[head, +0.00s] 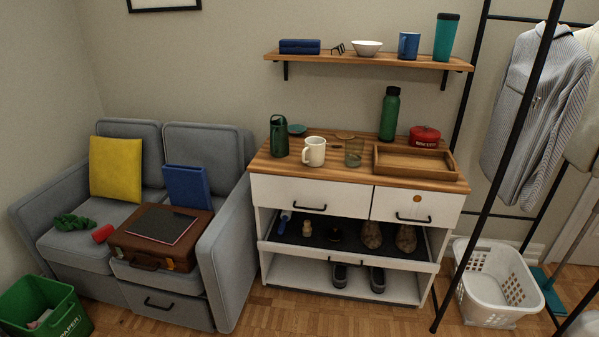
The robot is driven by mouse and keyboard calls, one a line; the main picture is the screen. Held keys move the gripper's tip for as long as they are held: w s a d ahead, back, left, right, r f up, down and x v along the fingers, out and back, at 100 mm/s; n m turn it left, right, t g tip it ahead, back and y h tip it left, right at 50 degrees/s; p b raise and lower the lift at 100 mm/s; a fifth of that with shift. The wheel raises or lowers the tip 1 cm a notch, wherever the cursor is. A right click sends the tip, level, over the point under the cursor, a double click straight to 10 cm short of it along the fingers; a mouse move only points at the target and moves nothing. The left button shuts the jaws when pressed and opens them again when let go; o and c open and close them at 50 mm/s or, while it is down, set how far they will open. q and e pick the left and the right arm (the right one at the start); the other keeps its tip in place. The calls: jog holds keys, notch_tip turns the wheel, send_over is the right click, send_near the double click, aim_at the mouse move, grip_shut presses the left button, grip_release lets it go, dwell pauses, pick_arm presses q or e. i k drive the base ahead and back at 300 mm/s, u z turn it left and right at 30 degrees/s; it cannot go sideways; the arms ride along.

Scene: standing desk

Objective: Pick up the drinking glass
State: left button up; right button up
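The drinking glass (354,152) is a clear, slightly greenish tumbler. It stands upright on the wooden top of the white cabinet (310,190) in the head view. A white mug (314,151) stands to its left and a wooden tray (414,160) lies close to its right. A small flat tan disc (344,135) lies just behind it. Neither of my grippers shows in this view.
A dark green jug (279,136), a green bottle (389,114) and a red pot (425,137) share the cabinet top. A shelf (370,58) with cups and a bowl hangs above. A grey sofa (228,250) stands left, a white laundry basket (492,285) right.

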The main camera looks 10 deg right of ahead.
aim_at(354, 145)
jog(key=u, duration=0.45)
jog(key=k, duration=0.3)
jog(key=z, duration=1.25)
jog(key=i, duration=0.95)
jog(key=u, duration=0.35)
jog(key=i, duration=0.85)
jog(key=u, duration=0.85)
